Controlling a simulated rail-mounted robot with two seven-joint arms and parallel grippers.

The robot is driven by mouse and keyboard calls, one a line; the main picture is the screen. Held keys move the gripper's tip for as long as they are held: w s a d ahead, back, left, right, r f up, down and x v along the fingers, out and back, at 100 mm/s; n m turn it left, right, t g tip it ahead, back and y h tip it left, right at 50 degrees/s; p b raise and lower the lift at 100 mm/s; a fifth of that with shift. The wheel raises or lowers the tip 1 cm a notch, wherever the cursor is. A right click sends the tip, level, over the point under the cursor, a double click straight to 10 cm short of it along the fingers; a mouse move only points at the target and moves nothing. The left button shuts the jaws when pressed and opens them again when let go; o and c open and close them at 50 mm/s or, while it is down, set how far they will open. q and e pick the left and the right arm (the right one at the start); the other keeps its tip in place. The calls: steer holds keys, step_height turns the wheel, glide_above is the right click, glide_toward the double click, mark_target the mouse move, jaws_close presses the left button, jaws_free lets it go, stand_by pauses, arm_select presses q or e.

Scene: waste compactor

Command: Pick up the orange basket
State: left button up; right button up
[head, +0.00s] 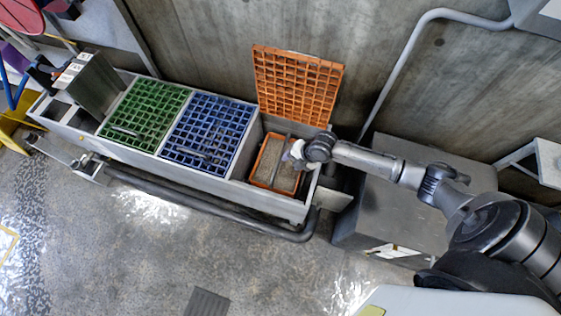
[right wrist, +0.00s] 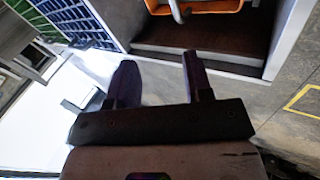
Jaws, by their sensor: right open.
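The orange basket (head: 272,187) sits in the right-hand compartment of the grey compactor in the head view, with a grey handle across its top. In the right wrist view, part of the orange basket (right wrist: 225,6) and its handle show at the top edge. My right gripper (head: 292,151) is over the basket's right part in the head view, near the handle. In the right wrist view my right gripper (right wrist: 160,68) has its two fingers apart with nothing between them, and the basket is beyond the fingertips. My left gripper is not in view.
An orange grate lid (head: 297,85) stands open behind the basket's compartment. A green grate (head: 146,116) and a blue grate (head: 208,133) cover the compartments to the left. A dark pipe rail (head: 205,210) runs along the front. A grey box (head: 395,215) stands on the right.

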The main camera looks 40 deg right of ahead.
steer(key=n+b, duration=0.2)
steer(key=b, duration=0.3)
glide_toward(281, 157)
steer(key=shift+t, duration=0.3)
steer(key=b+x, duration=0.2)
steer(key=x, duration=0.2)
steer(key=b+x, duration=0.2)
steer(key=x, duration=0.2)
steer(key=b+x, duration=0.3)
steer(key=shift+s+a+f, duration=0.1)
steer(key=shift+s+f, duration=0.1)
steer(key=shift+f, duration=0.35)
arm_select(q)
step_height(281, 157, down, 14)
arm_select(e)
steer(key=shift+w+a+f, duration=0.15)
steer(key=shift+w+f, duration=0.15)
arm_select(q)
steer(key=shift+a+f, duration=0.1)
arm_select(e)
steer(key=c, duration=0.6)
steer(key=shift+c, duration=1.2)
jaws_close()
